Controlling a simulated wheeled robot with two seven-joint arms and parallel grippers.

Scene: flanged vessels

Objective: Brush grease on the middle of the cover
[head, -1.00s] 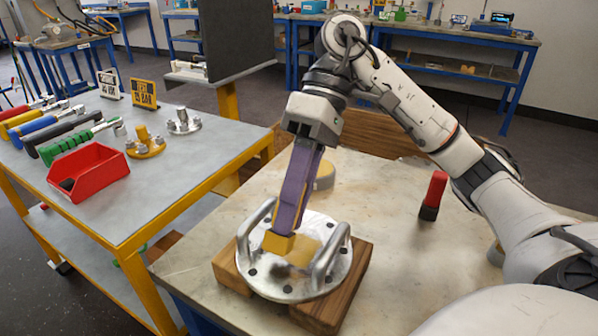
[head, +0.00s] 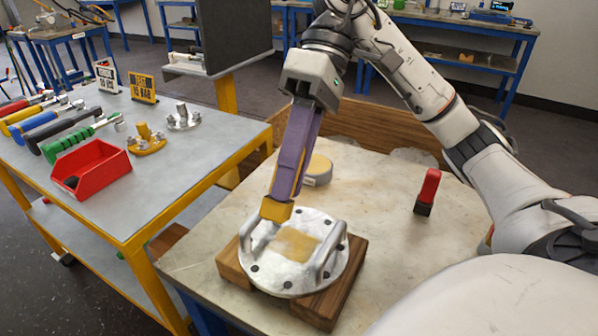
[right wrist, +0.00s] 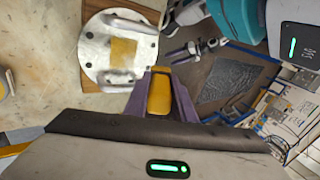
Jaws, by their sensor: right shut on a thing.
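The cover (head: 298,282) is a round metal disc with two upright handles and holes round its rim. It lies on wooden blocks (head: 322,303). A yellowish smeared patch (head: 297,243) covers its middle; it also shows in the right wrist view (right wrist: 123,52). My right gripper (head: 287,190), with purple fingers, is shut on a yellow brush (head: 276,210). The brush is over the cover's far left edge, off the patch; it seems raised, but the gap is unclear. Its bristles are hard to make out. My left gripper is outside the head view; a dark shape (right wrist: 192,51) in the wrist view may be it.
A round tin with a yellow top (head: 318,168) stands behind the cover. A red and black object (head: 428,192) stands upright at right. The left cart holds a red bin (head: 92,170) and several tools. The table (head: 385,235) between is bare.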

